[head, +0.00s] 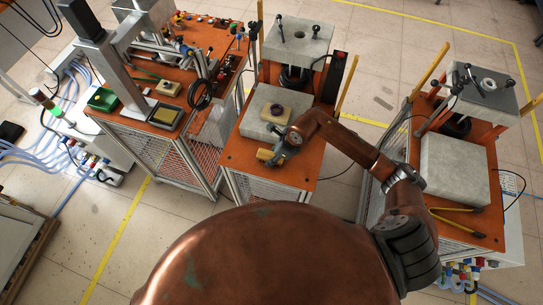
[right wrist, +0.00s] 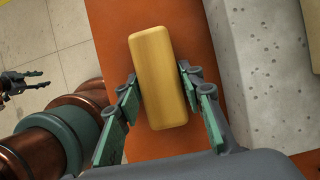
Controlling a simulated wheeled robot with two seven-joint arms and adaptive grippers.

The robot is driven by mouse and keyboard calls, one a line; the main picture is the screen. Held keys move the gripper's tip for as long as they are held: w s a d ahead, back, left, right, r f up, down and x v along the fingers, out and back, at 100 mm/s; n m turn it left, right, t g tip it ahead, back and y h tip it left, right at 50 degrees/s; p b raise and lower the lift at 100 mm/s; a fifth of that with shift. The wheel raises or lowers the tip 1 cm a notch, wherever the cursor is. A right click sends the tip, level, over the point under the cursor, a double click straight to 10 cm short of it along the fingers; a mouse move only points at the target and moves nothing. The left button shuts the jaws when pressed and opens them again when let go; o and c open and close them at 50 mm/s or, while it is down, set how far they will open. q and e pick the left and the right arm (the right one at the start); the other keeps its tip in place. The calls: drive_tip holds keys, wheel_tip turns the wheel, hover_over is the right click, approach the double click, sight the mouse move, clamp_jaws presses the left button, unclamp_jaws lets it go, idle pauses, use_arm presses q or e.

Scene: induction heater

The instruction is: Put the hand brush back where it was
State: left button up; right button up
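The hand brush is a plain yellow wooden block (right wrist: 150,75) in the right wrist view. I cannot tell if the block rests fully on the table. My left gripper (right wrist: 42,79) is small at the left of the right wrist view, fingers parted and empty; the head view does not show it.
A grey stone slab (head: 258,126) with a dark ring part (head: 277,110) lies just behind the brush. A second orange table with a stone block (head: 455,168) stands right. A cluttered bench (head: 190,62) stands left.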

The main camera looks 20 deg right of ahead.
drive_tip(key=o, duration=0.3)
drive_tip(key=shift+r, duration=0.2)
drive_tip(key=shift+d+r, duration=0.15)
drive_tip(key=shift+r, duration=0.2)
drive_tip(key=b+v, duration=0.1)
drive_tip(key=v, duration=1)
drive_tip(key=shift+s, duration=0.2)
